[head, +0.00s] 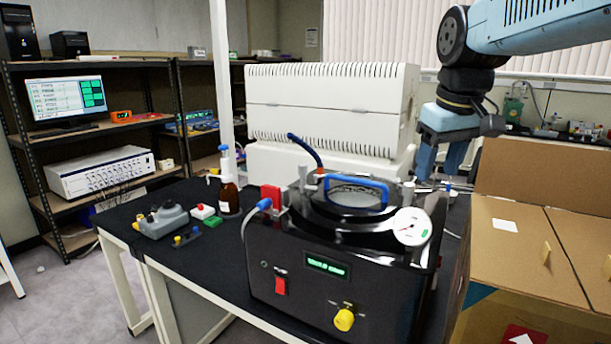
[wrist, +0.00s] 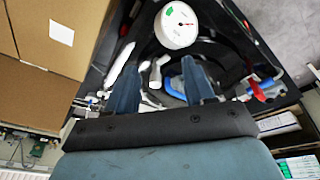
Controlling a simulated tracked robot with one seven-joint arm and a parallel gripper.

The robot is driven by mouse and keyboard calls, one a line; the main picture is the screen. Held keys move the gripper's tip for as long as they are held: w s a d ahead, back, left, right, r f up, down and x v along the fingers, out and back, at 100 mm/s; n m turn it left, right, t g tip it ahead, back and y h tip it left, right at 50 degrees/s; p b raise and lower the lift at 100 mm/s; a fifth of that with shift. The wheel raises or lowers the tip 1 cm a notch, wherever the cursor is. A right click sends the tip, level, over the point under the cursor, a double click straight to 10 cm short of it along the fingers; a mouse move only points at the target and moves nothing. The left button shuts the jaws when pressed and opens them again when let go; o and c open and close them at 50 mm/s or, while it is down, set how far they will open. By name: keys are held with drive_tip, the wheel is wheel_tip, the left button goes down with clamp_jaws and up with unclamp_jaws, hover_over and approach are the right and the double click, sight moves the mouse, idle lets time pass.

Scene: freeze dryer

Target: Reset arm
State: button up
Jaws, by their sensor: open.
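My blue arm comes in from the upper right in the head view. My gripper (head: 438,172) points down, with its two blue fingers apart, above the bench behind the right side of the black freeze dryer (head: 370,275). In the wrist view my gripper (wrist: 160,85) is open, and I see nothing held between its fingers. Past the fingers lie the dryer's white gauge (wrist: 177,24) and its blue handle (wrist: 190,86), partly hidden by a finger. In the head view the dryer's lid carries the blue handle (head: 357,184), and the gauge (head: 411,226) faces front.
An open cardboard box (head: 530,300) stands close at the right, its flap upright near my gripper. A large white machine (head: 330,110) stands behind the dryer. A brown bottle (head: 229,197) and small devices are on the black bench (head: 190,260) at left.

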drive_tip(key=s+f+m+t, duration=0.2)
drive_tip(key=s+f+m, duration=0.1)
drive_tip(key=s+f, duration=0.5)
drive_tip(key=shift+s+f+t, duration=0.3)
drive_tip(key=shift+s+f, duration=0.1)
drive_tip(key=shift+s, duration=0.4)
drive_tip(key=shift+c, duration=0.4)
